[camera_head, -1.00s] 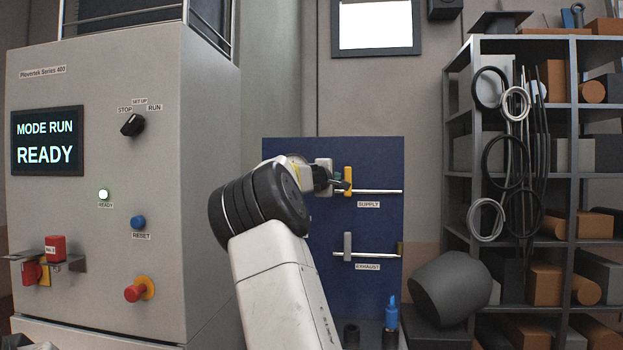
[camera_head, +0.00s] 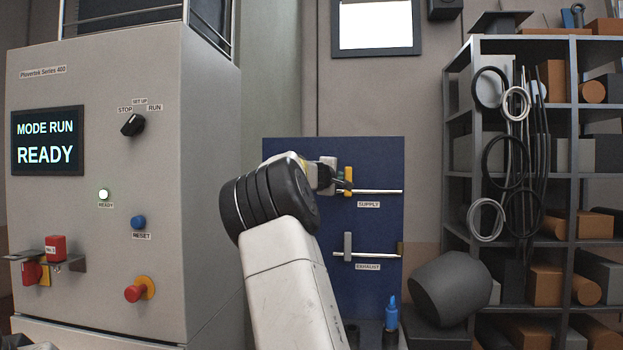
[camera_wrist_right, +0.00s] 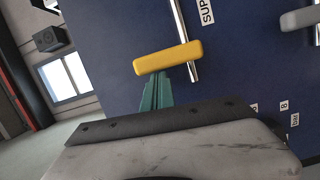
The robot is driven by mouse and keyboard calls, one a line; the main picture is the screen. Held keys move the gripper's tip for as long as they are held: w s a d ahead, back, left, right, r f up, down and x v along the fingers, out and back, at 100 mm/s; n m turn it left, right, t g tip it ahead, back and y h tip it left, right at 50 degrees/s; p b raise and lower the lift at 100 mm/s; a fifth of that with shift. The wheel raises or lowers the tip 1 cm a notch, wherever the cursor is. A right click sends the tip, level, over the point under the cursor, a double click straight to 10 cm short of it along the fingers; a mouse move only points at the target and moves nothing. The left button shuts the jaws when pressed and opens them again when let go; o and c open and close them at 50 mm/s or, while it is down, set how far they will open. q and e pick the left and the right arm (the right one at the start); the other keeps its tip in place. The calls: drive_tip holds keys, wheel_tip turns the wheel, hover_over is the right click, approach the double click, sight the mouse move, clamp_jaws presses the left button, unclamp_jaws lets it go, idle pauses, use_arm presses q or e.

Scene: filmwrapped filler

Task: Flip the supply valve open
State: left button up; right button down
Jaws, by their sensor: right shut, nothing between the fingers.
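The supply valve's yellow handle (camera_head: 348,177) stands upright across the horizontal supply pipe (camera_head: 380,191) on the blue panel (camera_head: 290,150). In the right wrist view the yellow handle (camera_wrist_right: 167,57) lies across the pipe (camera_wrist_right: 183,30). My right gripper (camera_head: 339,184) is at the left side of the handle, partly hidden by my wrist. My left gripper is not in view.
Below is the exhaust valve with a grey upright handle (camera_head: 348,246). A control cabinet (camera_head: 80,200) stands left, its screen (camera_head: 47,141) reading MODE RUN READY. A shelf (camera_head: 460,120) with hanging cables is at right.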

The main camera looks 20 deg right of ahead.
drive_tip(key=shift+s+d, duration=0.1)
drive_tip(key=shift+d, duration=0.1)
drive_tip(key=shift+s+d+r+m+g+y, duration=0.15)
drive_tip(key=shift+s+d+r+m, duration=0.2)
drive_tip(key=shift+m, duration=0.4)
drive_tip(key=shift+s+d+m+g+y, duration=0.15)
drive_tip(key=shift+d+m, duration=0.25)
drive_tip(key=shift+m, duration=0.35)
drive_tip(key=m, duration=0.1)
drive_tip(key=s+d+m+y, duration=0.1)
drive_tip(key=m, duration=0.1)
drive_tip(key=d+m, duration=0.1)
drive_tip(key=shift+s+d+f+m+y, duration=0.1)
drive_tip(key=shift+s+d+m+y, duration=0.2)
drive_tip(key=shift+m, duration=0.1)
drive_tip(key=d+m, duration=0.1)
drive_tip(key=m, duration=0.1)
drive_tip(key=s+f+m+y, duration=0.1)
drive_tip(key=m, duration=0.1)
drive_tip(key=d+f+m+y, duration=0.1)
drive_tip(key=shift+s+d+f+m+t, duration=0.15)
drive_tip(key=shift+s+d+m+t, duration=0.15)
drive_tip(key=shift+m+t, duration=0.1)
drive_tip(key=shift+f, duration=0.2)
drive_tip(key=shift+d+f, duration=0.1)
drive_tip(key=shift+f, duration=0.1)
